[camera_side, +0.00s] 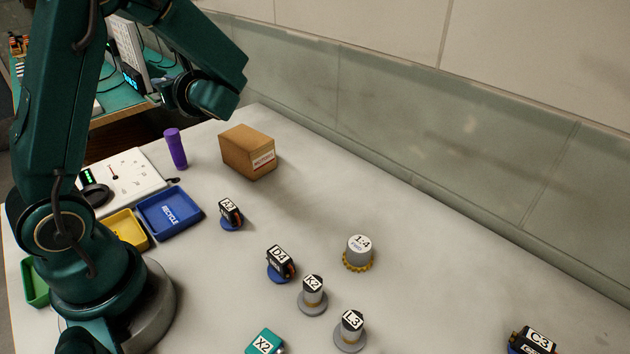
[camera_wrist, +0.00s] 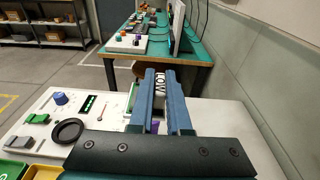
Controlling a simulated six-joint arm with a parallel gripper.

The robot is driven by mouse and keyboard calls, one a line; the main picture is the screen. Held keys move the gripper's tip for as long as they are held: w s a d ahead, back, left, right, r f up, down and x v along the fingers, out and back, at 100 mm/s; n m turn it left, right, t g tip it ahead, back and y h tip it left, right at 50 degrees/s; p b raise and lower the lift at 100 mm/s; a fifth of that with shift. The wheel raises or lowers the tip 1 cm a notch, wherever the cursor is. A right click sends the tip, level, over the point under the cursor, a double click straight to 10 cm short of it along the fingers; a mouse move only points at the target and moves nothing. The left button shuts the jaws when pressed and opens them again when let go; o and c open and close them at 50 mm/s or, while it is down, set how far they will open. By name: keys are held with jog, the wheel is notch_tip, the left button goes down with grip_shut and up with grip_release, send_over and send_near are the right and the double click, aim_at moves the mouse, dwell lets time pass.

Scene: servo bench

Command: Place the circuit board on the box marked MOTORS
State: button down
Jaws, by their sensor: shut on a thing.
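The box marked MOTORS (camera_side: 248,152) is a closed brown carton near the back of the bench in the side view. In the wrist view, my gripper (camera_wrist: 160,75) has its blue jaws shut on a pale thing with dark lettering (camera_wrist: 160,86), mostly hidden between them. In the side view the fingertips are hidden behind my wrist, above and left of the box. The box is not clear in the wrist view.
A purple cylinder (camera_side: 175,149) stands left of the box. The blue RECYCLE tray (camera_side: 170,212) and yellow tray (camera_side: 126,230) lie nearer my base. A servo marked A2 (camera_side: 230,213) stands in front of the box. Several labelled parts stand farther right. The box top looks clear.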

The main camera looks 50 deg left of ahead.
send_over(239, 139)
notch_tip(239, 139, down, 7)
jog(key=shift+s+d+r, duration=0.1)
jog(key=shift+f, duration=2.1)
jog(key=c, duration=0.9)
grip_release()
jog(key=shift+f, duration=0.15)
